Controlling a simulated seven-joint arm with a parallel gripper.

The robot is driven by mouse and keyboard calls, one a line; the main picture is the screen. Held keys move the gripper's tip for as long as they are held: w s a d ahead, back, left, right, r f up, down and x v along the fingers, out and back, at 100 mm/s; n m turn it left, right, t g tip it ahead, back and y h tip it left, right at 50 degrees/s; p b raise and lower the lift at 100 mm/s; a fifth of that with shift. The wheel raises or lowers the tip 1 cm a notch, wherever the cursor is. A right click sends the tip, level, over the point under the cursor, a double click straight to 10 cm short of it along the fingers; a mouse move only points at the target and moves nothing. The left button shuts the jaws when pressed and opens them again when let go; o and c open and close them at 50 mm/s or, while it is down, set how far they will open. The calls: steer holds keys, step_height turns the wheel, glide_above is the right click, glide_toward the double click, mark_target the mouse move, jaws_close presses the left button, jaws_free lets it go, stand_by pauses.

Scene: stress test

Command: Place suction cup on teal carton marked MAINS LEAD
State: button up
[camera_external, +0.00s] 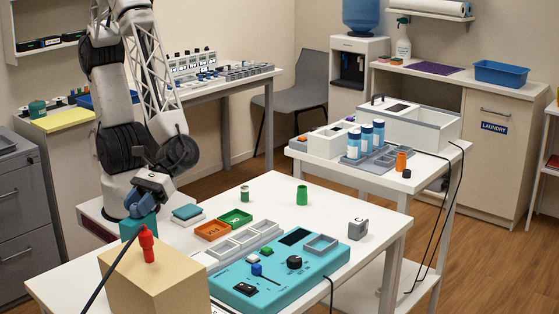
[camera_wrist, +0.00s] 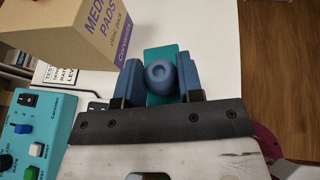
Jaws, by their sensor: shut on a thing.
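A blue round suction cup (camera_wrist: 162,77) with a dark hole in its middle sits between the two blue fingers of my gripper (camera_wrist: 161,78). The fingers are shut on it. In the external view my gripper (camera_external: 142,201) points down just over a teal carton (camera_external: 132,229). The teal carton (camera_wrist: 160,54) also shows in the wrist view, behind and below the cup and partly hidden by it. I cannot tell whether the cup touches the carton. The MAINS LEAD marking is not legible in either view.
A large cardboard box (camera_external: 156,282) with a red item (camera_external: 147,243) on top stands close in front of the carton; it shows beside my fingers in the wrist view (camera_wrist: 75,35). A teal control panel (camera_external: 285,275) and small trays (camera_external: 212,230) lie to the right.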

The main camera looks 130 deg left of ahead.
steer(key=shift+f, duration=0.1)
steer(key=o, duration=0.9)
steer(key=v, duration=1.2)
stand_by(0.5)
stand_by(0.6)
